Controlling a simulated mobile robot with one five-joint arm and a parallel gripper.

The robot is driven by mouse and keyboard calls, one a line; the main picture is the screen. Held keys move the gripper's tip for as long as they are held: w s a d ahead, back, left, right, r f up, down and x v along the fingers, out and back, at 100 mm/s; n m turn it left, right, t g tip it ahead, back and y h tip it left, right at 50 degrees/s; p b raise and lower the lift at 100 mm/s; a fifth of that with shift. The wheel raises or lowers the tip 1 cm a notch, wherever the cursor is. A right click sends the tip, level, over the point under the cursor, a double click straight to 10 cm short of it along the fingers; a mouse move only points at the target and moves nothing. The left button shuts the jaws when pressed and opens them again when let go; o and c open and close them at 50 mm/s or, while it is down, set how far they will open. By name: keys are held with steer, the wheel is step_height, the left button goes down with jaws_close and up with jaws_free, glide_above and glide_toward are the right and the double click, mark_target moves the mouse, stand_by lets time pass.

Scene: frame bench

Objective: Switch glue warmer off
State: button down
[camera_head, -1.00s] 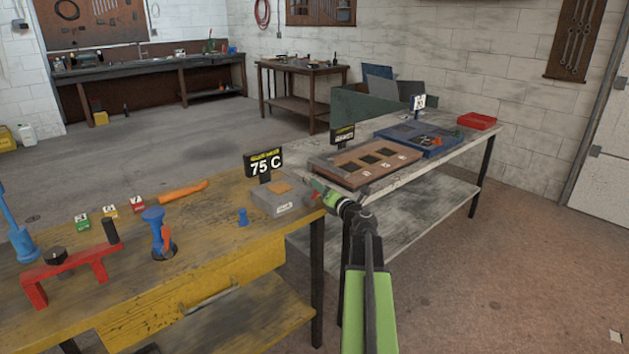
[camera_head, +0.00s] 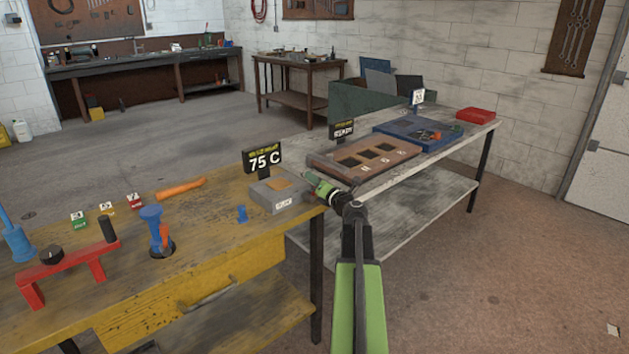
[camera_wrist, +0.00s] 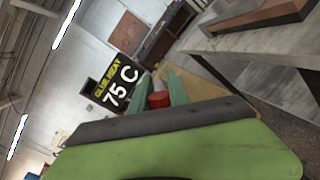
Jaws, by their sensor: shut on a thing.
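The glue warmer (camera_head: 268,205) is a grey box with an orange patch on top, at the right end of the yellow bench. A black sign (camera_head: 262,159) behind it reads 75 C; the sign also shows in the wrist view (camera_wrist: 116,86). My gripper (camera_head: 312,181) is at the warmer's right side. In the wrist view my gripper's green fingers (camera_wrist: 160,88) are shut on a red knob (camera_wrist: 158,100), seen between them. The knob is hidden in the head view, and its setting cannot be told.
A blue peg (camera_head: 242,214), an orange tool (camera_head: 181,187), a blue clamp-like tool (camera_head: 155,230) and a red stand (camera_head: 66,268) are on the yellow bench. A grey bench with a brown frame (camera_head: 362,160) and a blue tray (camera_head: 405,133) stands behind my arm.

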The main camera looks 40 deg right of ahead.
mark_target(307, 192)
steer(key=shift+a+r+n, duration=0.25)
steer(key=shift+a+n, duration=0.05)
steer(key=shift+n, duration=0.4)
steer(key=shift+a+r+n, duration=0.25)
steer(key=shift+n, duration=0.45)
steer(key=n, duration=0.1)
steer(key=a+n+t, duration=0.1)
steer(key=n, duration=0.1)
steer(key=a+n+b, duration=0.1)
steer(key=shift+w+a+r+n+t+y, duration=0.1)
steer(key=shift+a+r+n+t+y, duration=0.2)
steer(key=shift+r+n, duration=0.1)
steer(key=a+n+b, duration=0.1)
steer(key=n, duration=0.1)
steer(key=a+n+y, duration=0.1)
steer(key=n, duration=0.2)
steer(key=shift+w+a+f+t+b, duration=0.1)
steer(key=shift+a+f+t+b, duration=0.1)
steer(key=shift+t+b, duration=0.15)
steer(key=shift+w+a+f+n+t+y+b, duration=0.1)
steer(key=shift+a+n+y+b, duration=0.2)
steer(key=shift+n, duration=0.6)
steer(key=shift+s+a+f+n+t+y+b, duration=0.15)
steer(key=shift+a+n, duration=0.3)
steer(key=shift+n, duration=0.45)
steer(key=shift+w+a+f+n+y+b, duration=0.15)
steer(key=shift+a+n+b, duration=0.2)
steer(key=shift+n, duration=0.55)
steer(key=shift+a, duration=0.1)
